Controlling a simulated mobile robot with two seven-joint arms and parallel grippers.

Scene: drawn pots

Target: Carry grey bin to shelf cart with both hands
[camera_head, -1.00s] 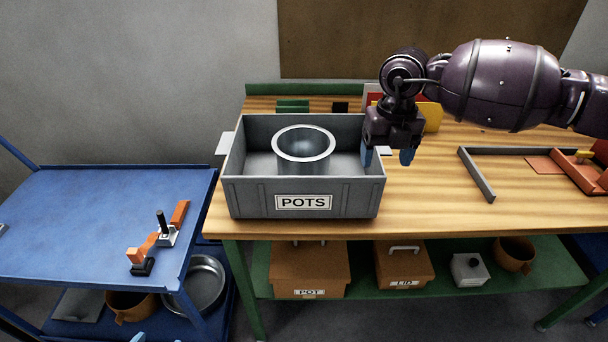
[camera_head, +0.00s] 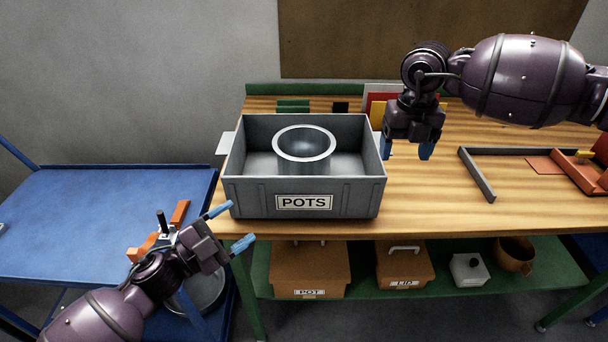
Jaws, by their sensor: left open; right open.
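The grey bin (camera_head: 250,197), labelled POTS, stands upright on the left end of the wooden bench. A silver pot (camera_head: 305,145) sits inside it. White tabs show at its left and right sides. My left gripper (camera_head: 243,226) is open and empty at the bin's front left, in front of the bench edge. My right gripper (camera_head: 405,150) is open and empty, just right of the bin and apart from it. The blue shelf cart (camera_head: 80,205) stands left of the bench.
An orange and black tool (camera_head: 180,212) lies on the cart's top, partly hidden by my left arm. The wooden bench (camera_head: 430,205) is clear right of the bin, up to a grey angled frame (camera_head: 477,175). Brown boxes (camera_head: 310,268) stand on the shelf below.

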